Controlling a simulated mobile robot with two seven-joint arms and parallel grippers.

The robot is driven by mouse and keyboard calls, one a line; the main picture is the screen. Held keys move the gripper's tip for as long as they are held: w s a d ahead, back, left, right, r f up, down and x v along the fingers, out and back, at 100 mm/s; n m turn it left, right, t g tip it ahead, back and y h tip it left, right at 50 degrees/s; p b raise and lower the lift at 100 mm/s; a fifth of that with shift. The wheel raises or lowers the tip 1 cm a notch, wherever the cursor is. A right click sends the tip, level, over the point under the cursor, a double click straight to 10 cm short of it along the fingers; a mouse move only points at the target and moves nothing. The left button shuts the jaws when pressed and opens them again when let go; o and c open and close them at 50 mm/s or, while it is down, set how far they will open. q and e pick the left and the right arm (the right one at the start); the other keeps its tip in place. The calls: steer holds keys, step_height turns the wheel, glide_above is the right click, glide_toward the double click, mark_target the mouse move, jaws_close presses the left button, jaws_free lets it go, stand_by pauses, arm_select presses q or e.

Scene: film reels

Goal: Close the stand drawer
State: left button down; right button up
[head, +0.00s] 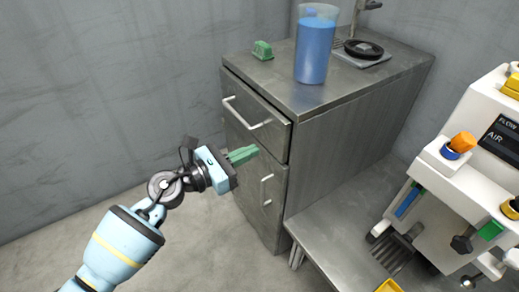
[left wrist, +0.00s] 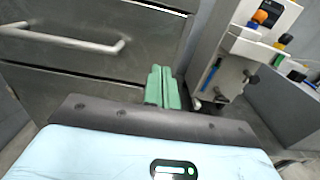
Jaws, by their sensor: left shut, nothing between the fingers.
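The grey metal stand (head: 330,135) has an upper drawer (head: 262,112) with a bar handle (head: 246,115), and a lower door (head: 256,192) with its own handle (head: 267,190). The drawer front looks nearly flush with the stand; I cannot tell whether a small gap is left. My left gripper (head: 243,155) has green fingers, shut and empty, in front of the stand just below the drawer handle. In the left wrist view the fingers (left wrist: 162,87) are together, right of and below the bar handle (left wrist: 70,40). I cannot tell whether they touch the front. My right gripper is out of view.
On the stand top are a blue-filled beaker (head: 315,48), a green block (head: 262,50) and a black round thing on a plate (head: 363,48). A low grey bench (head: 330,255) and a white machine (head: 470,150) stand at right. Floor at left is clear.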

arm_select(q)
steer(key=v, duration=0.8)
steer(key=shift+a, duration=0.25)
steer(key=shift+f, duration=0.15)
